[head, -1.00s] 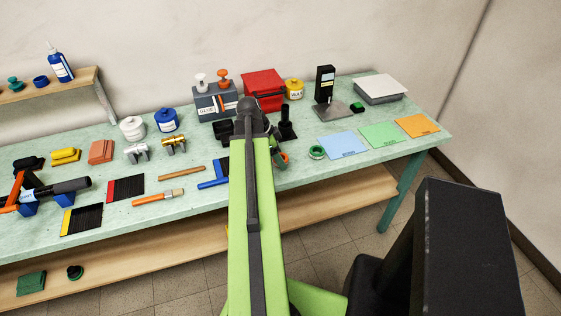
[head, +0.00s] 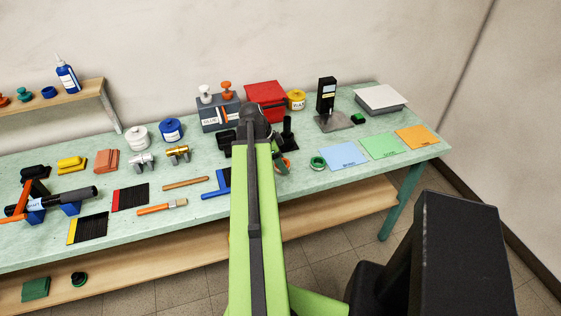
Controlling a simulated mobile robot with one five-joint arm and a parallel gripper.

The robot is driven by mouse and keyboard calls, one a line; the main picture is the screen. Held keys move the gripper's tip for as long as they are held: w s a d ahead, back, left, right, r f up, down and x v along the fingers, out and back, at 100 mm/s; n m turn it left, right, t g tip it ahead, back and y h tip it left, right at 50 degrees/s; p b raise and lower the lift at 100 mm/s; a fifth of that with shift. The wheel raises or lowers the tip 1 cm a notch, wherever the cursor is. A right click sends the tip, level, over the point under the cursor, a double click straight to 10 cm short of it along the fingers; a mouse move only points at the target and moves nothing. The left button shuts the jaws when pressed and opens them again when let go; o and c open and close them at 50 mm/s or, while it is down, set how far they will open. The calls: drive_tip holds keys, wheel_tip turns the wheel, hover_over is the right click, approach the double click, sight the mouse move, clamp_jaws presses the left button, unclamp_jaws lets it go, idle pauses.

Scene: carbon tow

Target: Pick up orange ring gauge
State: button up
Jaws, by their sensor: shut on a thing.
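The orange ring gauge (head: 284,163) shows as a small orange curve just right of my arm, over the front part of the pale green bench. My gripper (head: 279,156) is shut on it. My green arm and its dark wrist joint hide most of the jaws and part of the ring. I cannot tell how high the ring is above the bench top. A green ring (head: 318,163) lies on the bench to the right, apart from my gripper.
A black post on a base (head: 288,135) stands just behind my gripper. Blue (head: 343,155), green (head: 382,146) and orange (head: 417,137) mats lie at the right. A blue T-shaped tool (head: 218,187) lies left of my arm. A red box (head: 265,98) stands at the back.

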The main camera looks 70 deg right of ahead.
drive_tip(key=s+r+p, duration=0.6)
drive_tip(key=s+r, duration=0.2)
drive_tip(key=s, duration=0.3)
drive_tip(key=shift+s+a+p, duration=0.3)
drive_tip(key=shift+s+p, duration=0.05)
drive_tip(key=shift+p, duration=0.05)
